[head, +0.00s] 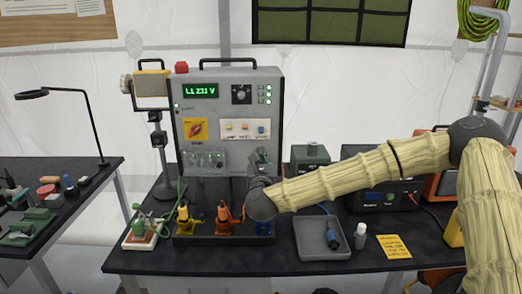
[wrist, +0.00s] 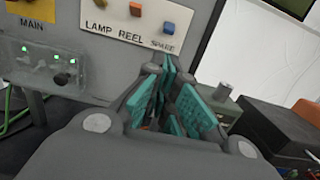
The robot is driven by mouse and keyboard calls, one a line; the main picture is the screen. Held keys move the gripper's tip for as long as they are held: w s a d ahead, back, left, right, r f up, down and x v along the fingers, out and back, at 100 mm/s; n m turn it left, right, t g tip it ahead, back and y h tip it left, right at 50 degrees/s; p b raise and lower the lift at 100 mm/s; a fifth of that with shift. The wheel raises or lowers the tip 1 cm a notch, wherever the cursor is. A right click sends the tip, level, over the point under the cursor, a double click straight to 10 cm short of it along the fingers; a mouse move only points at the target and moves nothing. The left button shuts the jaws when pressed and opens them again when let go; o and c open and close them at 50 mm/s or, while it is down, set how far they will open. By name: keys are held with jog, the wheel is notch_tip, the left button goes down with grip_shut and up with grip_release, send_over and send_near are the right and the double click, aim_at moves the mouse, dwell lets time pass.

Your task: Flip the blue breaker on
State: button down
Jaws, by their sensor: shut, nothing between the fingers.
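The blue breaker (head: 262,129) is the rightmost of three small switches on the white strip of the grey panel (head: 205,108). In the wrist view the blue breaker (wrist: 167,28) sits above the label SPARE, right of an orange switch (wrist: 135,9) labelled REEL. My gripper (head: 262,155) is in front of the panel, just below the blue breaker. In the wrist view my gripper (wrist: 167,65) shows teal finger pads that meet at the tips, shut and empty. The fingertips appear just below the blue breaker; I cannot tell whether they touch the panel.
A clear box with green lights (wrist: 45,65) is left of my gripper. Orange and yellow plugs (head: 224,218) stand below on the table. A grey tray (head: 310,253) is at the front. A green-grey box (head: 310,155) and a dark power unit (head: 372,192) are to the right.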

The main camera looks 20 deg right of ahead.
aim_at(262, 137)
jog(key=p+x, duration=0.3)
jog(key=x, duration=0.6)
jog(key=shift+d, duration=0.15)
jog(key=shift+s+d+r, duration=0.1)
jog(key=shift+d+r, duration=0.05)
jog(key=shift+r, duration=0.05)
